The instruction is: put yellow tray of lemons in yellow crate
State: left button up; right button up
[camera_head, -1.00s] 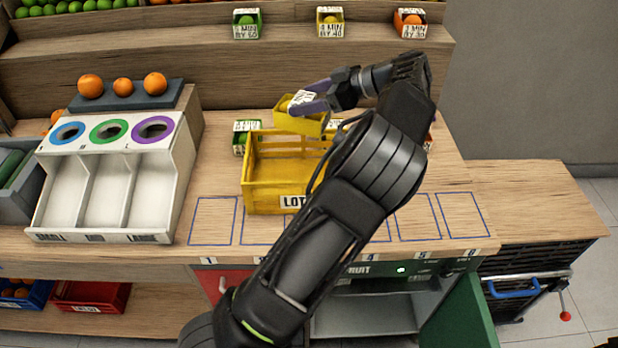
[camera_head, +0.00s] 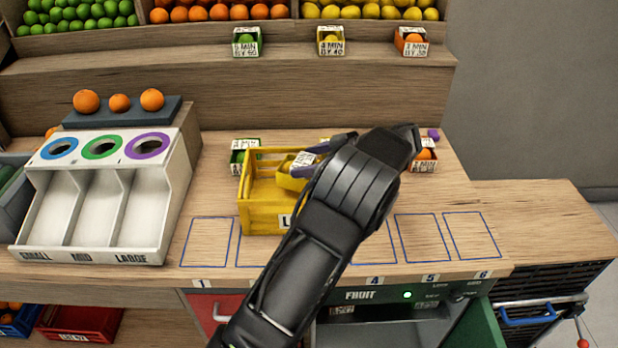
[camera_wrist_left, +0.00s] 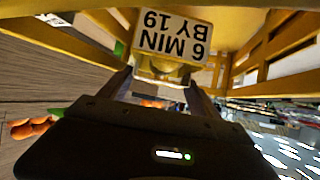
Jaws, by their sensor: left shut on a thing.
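The yellow crate (camera_head: 264,222) stands on the wooden counter, partly behind my left arm in the head view. My left gripper (camera_head: 312,158) is shut on the small yellow tray (camera_head: 287,180), which has a white label. The tray is at the crate's opening, among its walls; I cannot tell whether it touches the bottom. In the left wrist view the tray's label (camera_wrist_left: 172,38) reads "6 MIN BY 19" upside down between the fingers, with yellow crate slats (camera_wrist_left: 272,45) on both sides. The lemons are mostly hidden. My right gripper is not in view.
A green tray (camera_head: 238,165) stands behind the crate and an orange tray (camera_head: 424,160) to its right. A white sorter (camera_head: 95,205) stands at left. Numbered blue outlines (camera_head: 422,238) mark the counter's front; those at right are empty.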

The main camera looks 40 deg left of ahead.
pick_arm(q)
notch_tip(320, 180, down, 4)
jog(key=shift+b, duration=0.6)
jog(key=shift+f, duration=0.2)
jog(key=o, duration=1.3)
jog(key=shift+f, duration=0.1)
